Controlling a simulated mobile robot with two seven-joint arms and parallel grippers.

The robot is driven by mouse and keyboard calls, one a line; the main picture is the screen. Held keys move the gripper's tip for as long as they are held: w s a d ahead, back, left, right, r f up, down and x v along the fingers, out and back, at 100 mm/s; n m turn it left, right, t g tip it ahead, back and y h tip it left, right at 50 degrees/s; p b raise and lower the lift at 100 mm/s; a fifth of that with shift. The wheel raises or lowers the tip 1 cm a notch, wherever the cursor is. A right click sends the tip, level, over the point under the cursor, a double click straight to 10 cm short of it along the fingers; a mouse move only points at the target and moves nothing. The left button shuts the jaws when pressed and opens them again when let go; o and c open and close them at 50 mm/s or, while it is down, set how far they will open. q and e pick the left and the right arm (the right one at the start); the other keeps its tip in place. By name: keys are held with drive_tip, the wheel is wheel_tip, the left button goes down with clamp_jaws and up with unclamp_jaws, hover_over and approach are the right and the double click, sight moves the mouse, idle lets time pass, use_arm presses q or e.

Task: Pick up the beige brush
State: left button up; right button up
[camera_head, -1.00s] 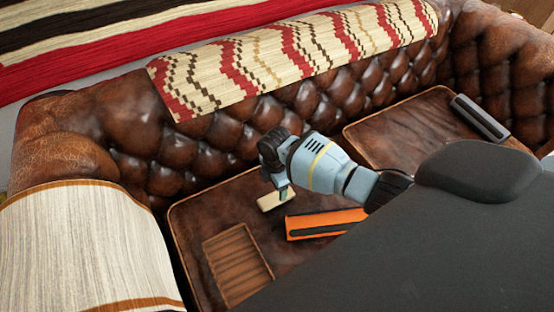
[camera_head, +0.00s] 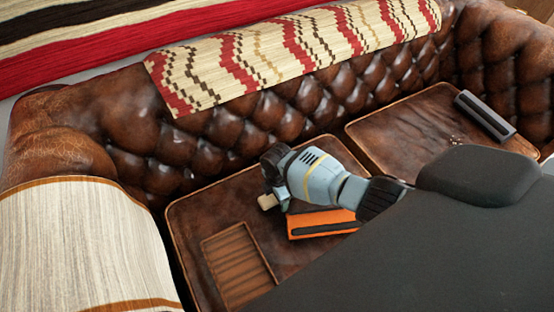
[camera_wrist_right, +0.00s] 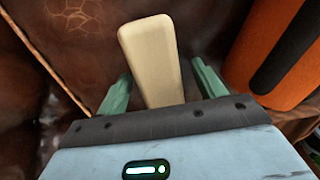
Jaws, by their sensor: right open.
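The beige brush (camera_head: 266,202) lies on the left brown leather seat cushion, left of the orange and black object. Its right part is hidden behind my gripper in the head view. In the right wrist view the beige brush (camera_wrist_right: 150,55) shows as a pale, rounded block. My right gripper (camera_wrist_right: 164,80) is open, with one green finger on each side of the brush. A gap shows on both sides at the fingertips. In the head view my right gripper (camera_head: 277,190) is over the brush. My left gripper is not in view.
An orange and black object (camera_head: 318,223) lies close to the right of the brush. A brown slatted tray (camera_head: 238,265) sits at the cushion's front left. A dark grey block (camera_head: 485,115) lies on the right cushion (camera_head: 400,132). The tufted sofa back (camera_head: 230,140) rises behind.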

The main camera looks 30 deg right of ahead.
drive_tip(key=c, duration=1.1)
drive_tip(key=shift+r, duration=0.55)
wheel_tip(320, 180, up, 8)
drive_tip(key=p, duration=0.3)
drive_tip(key=shift+w+r, duration=0.1)
drive_tip(key=shift+r, duration=0.4)
